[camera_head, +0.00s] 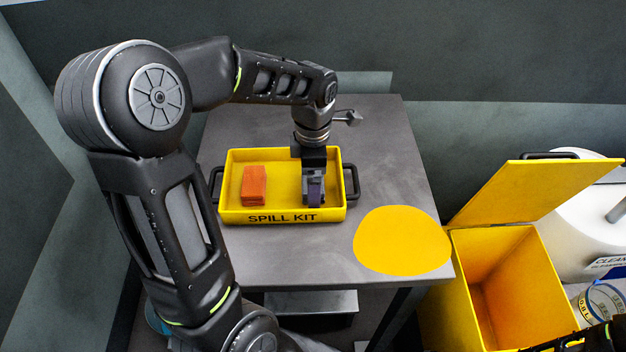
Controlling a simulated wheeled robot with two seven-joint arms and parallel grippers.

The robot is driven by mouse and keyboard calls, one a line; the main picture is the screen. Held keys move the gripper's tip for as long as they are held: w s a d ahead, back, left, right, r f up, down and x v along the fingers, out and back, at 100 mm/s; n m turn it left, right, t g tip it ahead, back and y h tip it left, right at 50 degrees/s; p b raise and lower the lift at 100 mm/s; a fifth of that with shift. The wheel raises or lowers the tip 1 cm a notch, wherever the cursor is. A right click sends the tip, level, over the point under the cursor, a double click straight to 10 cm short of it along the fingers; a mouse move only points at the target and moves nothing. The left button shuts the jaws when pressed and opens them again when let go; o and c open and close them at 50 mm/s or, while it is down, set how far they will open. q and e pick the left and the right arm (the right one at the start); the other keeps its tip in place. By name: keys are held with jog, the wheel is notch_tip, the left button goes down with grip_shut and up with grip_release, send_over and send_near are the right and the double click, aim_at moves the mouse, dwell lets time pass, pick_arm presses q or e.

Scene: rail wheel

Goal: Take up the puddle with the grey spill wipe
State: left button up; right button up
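The puddle (403,240) is a flat yellow round patch on the front right of the grey table. The yellow spill kit tray (283,217) stands to its left and a little behind it. My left gripper (314,198) points down into the right half of the tray. A small purple-grey piece shows at its fingertips; I cannot tell whether it is a finger pad or a held thing. I cannot make out a grey spill wipe; the gripper hides part of the tray.
An orange block (255,186) lies in the tray's left half. The tray has black side handles. A yellow bin (460,290) with its lid (540,188) raised stands right of the table (390,130). A white rounded container (585,225) stands behind it.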

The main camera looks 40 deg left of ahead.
dwell(0.6)
pick_arm(q)
jog(key=c, duration=1.3)
jog(key=shift+r, duration=0.1)
notch_tip(320, 180, up, 10)
jog(key=shift+f+b, duration=0.1)
jog(key=shift+b, duration=0.45)
jog(key=o, duration=0.7)
jog(key=c, duration=0.5)
